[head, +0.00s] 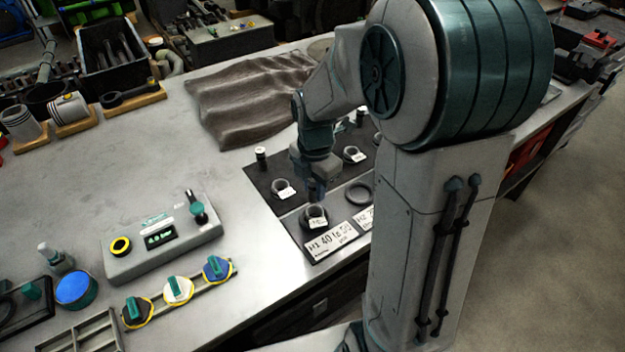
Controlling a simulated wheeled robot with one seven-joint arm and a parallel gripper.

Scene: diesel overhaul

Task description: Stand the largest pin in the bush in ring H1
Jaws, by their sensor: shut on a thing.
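My gripper (317,188) points down over the front left of the dark mat, just above ring H1 (304,224). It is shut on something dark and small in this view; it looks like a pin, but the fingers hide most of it. I cannot tell whether the held piece touches or enters the bush. A small dark pin with a white top (261,158) stands at the mat's left edge.
The mat (262,180) also holds tagged dark rings (283,188) (354,155) and an empty-looking ring (358,193). A white H1 label plate (330,242) lies in front. A grey control box (160,240) stands left; a crumpled cloth (245,100) lies behind.

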